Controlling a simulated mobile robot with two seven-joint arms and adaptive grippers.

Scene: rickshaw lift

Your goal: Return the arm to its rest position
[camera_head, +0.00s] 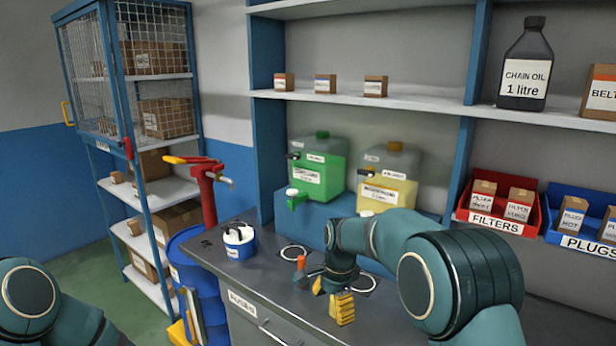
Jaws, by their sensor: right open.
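My right arm comes in from the lower right and reaches over the dark workbench (262,268). My right gripper (330,297), with yellow fingertips, is open above the bench top, pointing down, and I see nothing between its fingers. Of my left arm only rounded green links show in the lower left corner; its gripper is out of the picture. A small orange-topped item (300,264) shows just left of the right gripper, and whether it touches the gripper I cannot tell.
Behind the arm, a green container (322,165) and a yellow one (388,180) with taps stand on a blue stand (315,222). A white-and-blue tub (239,242) sits on the bench's left. Red (497,226) and blue (560,238) bins are at right; blue drum (200,285) at left.

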